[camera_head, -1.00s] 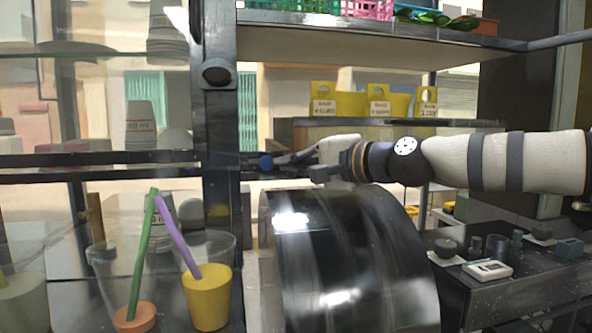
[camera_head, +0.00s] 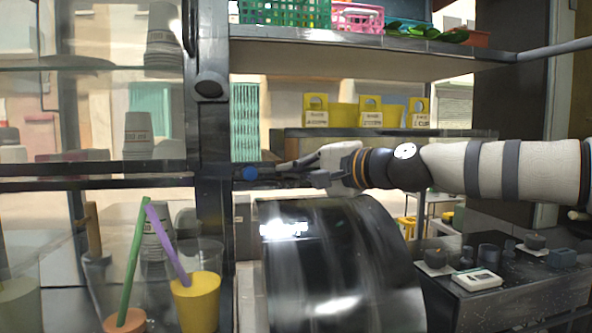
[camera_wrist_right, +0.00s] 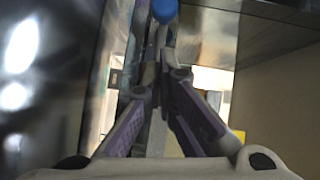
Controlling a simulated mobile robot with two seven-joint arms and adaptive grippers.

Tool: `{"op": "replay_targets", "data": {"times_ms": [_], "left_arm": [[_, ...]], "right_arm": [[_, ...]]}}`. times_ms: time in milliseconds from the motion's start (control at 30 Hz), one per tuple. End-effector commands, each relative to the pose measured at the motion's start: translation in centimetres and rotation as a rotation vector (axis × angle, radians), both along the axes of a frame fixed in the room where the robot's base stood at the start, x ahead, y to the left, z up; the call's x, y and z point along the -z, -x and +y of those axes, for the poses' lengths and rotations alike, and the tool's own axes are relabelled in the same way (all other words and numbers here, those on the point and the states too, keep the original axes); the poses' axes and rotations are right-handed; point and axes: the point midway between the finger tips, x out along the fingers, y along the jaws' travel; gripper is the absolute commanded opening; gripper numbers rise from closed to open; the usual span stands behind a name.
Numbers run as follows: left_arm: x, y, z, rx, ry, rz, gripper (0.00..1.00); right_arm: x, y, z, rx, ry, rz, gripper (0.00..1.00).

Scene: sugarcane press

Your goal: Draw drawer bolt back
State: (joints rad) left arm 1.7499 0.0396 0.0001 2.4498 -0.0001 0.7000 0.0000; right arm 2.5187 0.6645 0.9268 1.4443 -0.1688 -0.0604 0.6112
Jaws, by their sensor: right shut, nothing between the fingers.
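A round blue knob (camera_head: 250,173) shows beside the dark upright post in the head view; it may be the end of the drawer bolt. It also shows at the top of the right wrist view (camera_wrist_right: 164,10), just beyond my fingertips. My right gripper (camera_head: 278,172) reaches in from the right above the black drum. In the right wrist view its fingers (camera_wrist_right: 163,78) are together, with nothing seen held between them. I cannot tell whether the fingertips touch the knob. The bolt's shaft and the drawer cannot be made out clearly. My left gripper is not in view.
A large glossy black drum (camera_head: 335,265) lies under my right wrist. The dark post (camera_head: 212,130) and a shelf (camera_head: 370,55) bound the space. Cups with straws, one yellow (camera_head: 196,303), stand at lower left. A dark counter (camera_head: 530,290) with small items is at right.

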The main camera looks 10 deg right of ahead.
Motion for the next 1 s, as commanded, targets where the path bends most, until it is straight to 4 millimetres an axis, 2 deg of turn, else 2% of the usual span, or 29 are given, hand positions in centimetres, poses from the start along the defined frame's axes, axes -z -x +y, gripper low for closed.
{"op": "replay_targets", "data": {"times_ms": [67, 233, 433, 600, 1000], "left_arm": [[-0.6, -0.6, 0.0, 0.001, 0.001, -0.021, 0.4], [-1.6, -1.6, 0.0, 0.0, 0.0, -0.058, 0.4], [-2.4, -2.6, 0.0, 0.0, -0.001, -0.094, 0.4], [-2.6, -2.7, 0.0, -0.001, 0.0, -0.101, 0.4], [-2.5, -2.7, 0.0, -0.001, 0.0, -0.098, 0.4]], "right_arm": [[-0.9, 1.3, -0.7, 0.0, -0.001, -0.008, 0.0], [-1.6, 4.9, -3.2, -0.002, -0.003, -0.011, 0.0], [-1.7, 7.5, -5.2, 0.0, -0.001, -0.008, 0.0], [-1.3, 8.2, -5.8, -0.001, 0.0, -0.003, 0.0], [-1.1, 8.1, -5.8, -0.001, 0.001, 0.001, 0.0]]}}
